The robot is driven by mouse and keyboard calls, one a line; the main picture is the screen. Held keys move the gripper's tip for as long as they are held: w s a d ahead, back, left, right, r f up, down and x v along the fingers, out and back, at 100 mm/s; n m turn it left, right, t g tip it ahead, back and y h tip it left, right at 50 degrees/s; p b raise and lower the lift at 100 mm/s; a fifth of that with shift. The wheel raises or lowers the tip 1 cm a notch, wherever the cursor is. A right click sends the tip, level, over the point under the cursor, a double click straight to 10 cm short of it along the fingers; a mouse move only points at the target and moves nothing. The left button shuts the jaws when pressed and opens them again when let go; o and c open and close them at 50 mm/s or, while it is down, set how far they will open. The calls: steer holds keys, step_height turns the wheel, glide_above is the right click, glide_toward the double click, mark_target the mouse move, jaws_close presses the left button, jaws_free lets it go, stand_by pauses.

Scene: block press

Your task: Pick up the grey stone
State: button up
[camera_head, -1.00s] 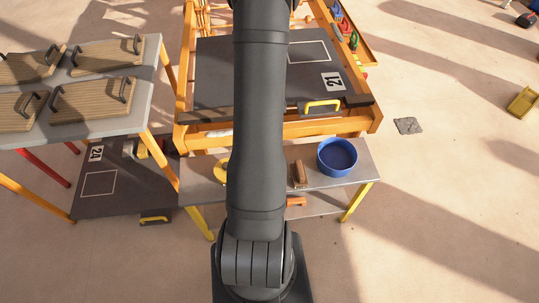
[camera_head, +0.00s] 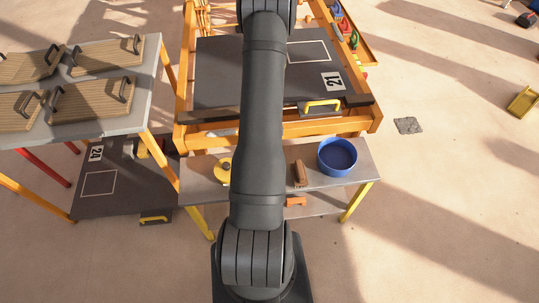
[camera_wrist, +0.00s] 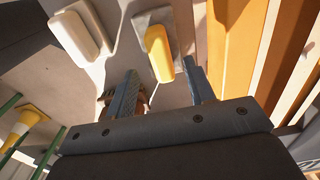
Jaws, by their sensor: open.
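No thing that is surely the grey stone shows. A flat, irregular grey patch (camera_head: 408,125) lies on the floor right of the orange frame in the head view; I cannot tell if it is a loose stone. My gripper (camera_wrist: 160,86) is open in the wrist view, with its two fingers apart. A grey plate with a yellow grip (camera_wrist: 158,53) lies beyond and between the fingertips, and nothing is seen held. In the head view my arm hides part of the bench and frame, and my gripper is out of sight.
The orange frame (camera_head: 185,105) holds a dark slab (camera_head: 225,75). A low grey bench (camera_head: 355,178) bears a blue bowl (camera_head: 337,156) and a brown brush (camera_head: 300,172). A table (camera_head: 150,75) with wooden boards stands left. A cream-handled float (camera_wrist: 80,34) lies left of the fingers.

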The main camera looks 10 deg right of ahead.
step_height(320, 180, down, 4)
steer(key=shift+w+a, duration=0.1)
steer(key=shift+a, duration=0.05)
jaws_close()
